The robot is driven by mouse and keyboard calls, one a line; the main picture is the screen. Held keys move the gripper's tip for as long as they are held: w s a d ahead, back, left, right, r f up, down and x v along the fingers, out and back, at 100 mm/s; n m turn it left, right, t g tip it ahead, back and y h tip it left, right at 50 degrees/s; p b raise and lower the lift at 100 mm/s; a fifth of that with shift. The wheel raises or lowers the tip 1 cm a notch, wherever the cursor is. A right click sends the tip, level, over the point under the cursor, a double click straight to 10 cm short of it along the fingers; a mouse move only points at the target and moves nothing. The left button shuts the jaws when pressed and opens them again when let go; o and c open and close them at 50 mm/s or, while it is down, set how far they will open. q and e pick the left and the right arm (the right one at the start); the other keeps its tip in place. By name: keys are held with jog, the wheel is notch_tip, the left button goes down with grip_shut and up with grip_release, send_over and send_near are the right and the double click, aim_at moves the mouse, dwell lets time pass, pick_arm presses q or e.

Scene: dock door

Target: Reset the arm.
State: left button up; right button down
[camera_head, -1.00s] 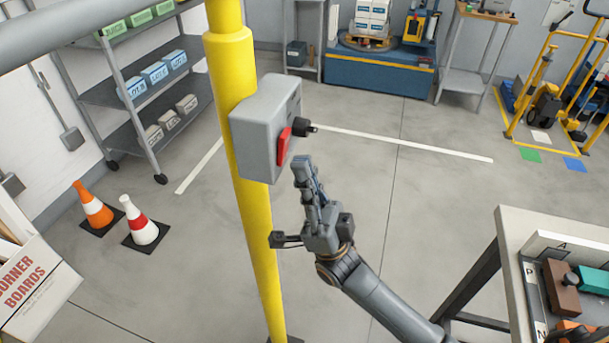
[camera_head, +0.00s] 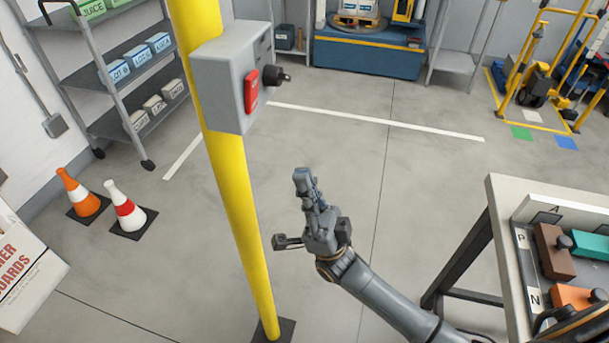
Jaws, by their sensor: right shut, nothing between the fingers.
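My right gripper (camera_head: 303,178) is shut and empty. It is in the middle of the head view, pointing up, in front of bare floor. My right arm comes in from the lower right. It is below and to the right of a grey switch box (camera_head: 222,85) on a yellow post (camera_head: 235,200), apart from the box in the picture. The box carries a red lever (camera_head: 251,91) and a black knob (camera_head: 272,76) on its side. My left gripper is not in view.
A workbench (camera_head: 500,215) with a tray of coloured blocks stands at the right. Two traffic cones (camera_head: 125,207) and a cardboard box (camera_head: 25,270) are at the left. A grey shelf cart (camera_head: 140,85) stands behind them. The middle floor is clear.

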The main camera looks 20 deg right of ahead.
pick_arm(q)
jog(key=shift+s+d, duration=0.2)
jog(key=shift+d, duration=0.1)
